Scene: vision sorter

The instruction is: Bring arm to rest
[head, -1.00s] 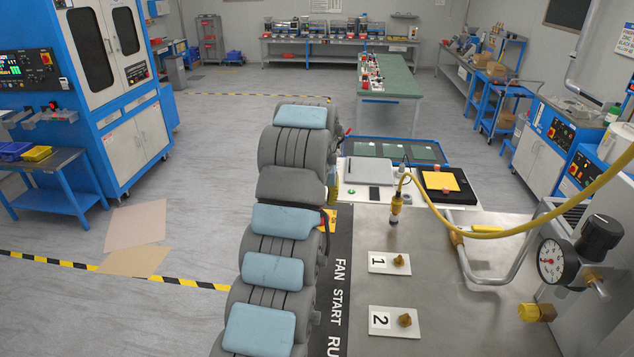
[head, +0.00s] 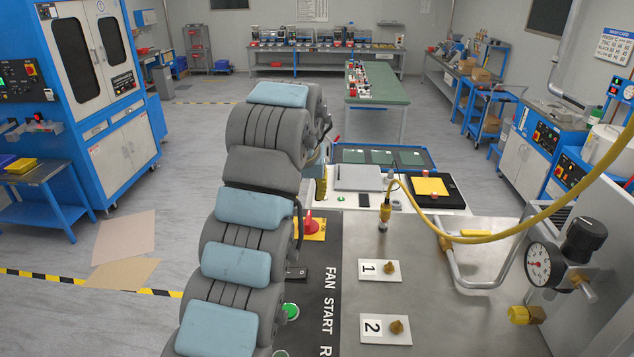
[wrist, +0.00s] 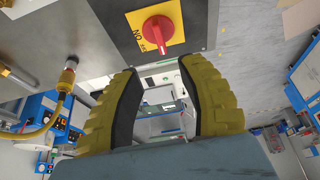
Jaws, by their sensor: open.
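My arm rises through the left middle of the head view, grey with pale blue pads. In the wrist view my gripper (wrist: 155,105) shows two yellow ribbed fingers with black inner pads. They are apart, with nothing between them. That red switch also shows in the head view (head: 311,224), just right of my arm. In the head view my fingers are mostly hidden behind the arm; a bit of yellow shows at its right side.
A metal bench holds numbered plates 1 (head: 373,269) and 2 (head: 378,329) with brass knobs. A yellow hose (head: 487,236), a gauge (head: 538,263) and a bent metal handle (head: 472,282) stand on the right. A black tray with a yellow square (head: 430,187) lies behind.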

